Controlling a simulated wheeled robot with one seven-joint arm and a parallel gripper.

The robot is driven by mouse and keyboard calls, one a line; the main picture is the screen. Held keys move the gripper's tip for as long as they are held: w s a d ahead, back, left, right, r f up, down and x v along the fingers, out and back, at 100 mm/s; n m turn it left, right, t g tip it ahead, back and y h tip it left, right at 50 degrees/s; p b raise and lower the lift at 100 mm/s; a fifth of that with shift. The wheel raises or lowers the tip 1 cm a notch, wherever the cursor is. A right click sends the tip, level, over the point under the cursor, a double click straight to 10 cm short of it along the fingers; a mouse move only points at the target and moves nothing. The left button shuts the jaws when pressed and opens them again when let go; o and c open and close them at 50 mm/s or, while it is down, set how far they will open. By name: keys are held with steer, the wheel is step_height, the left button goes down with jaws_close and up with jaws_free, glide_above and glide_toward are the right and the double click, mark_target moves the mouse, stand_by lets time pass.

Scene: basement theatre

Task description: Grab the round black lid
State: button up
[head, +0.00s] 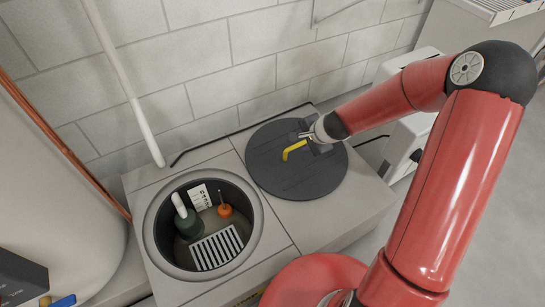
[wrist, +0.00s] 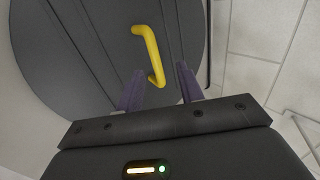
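The round black lid (head: 275,175) lies flat on the right part of a light box top, beside an open round well. Its yellow handle (head: 294,150) stands up from its face. In the wrist view the lid (wrist: 75,55) fills the upper left, with the yellow handle (wrist: 149,50) near the middle. My gripper (head: 308,138) is over the lid at the handle. In the wrist view my gripper (wrist: 160,70) has its two fingers apart, with the near end of the handle between them in the picture. Whether they touch it I cannot tell.
The open well (head: 155,230) holds a dark green jug (head: 187,222), an orange item (head: 225,210), a striped grate (head: 217,248) and a white label (head: 200,196). A block wall (head: 200,70) rises behind. A white pipe (head: 130,90) and a large pale tank (head: 50,170) stand left.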

mark_target(296, 145)
steer(key=x, duration=0.8)
steer(key=shift+s+d+f+b, duration=0.15)
steer(key=shift+s+d+b, duration=0.05)
steer(key=shift+s+b, duration=0.15)
steer(key=shift+c, duration=0.3)
jaws_close()
steer(key=shift+w, duration=0.1)
stand_by(0.7)
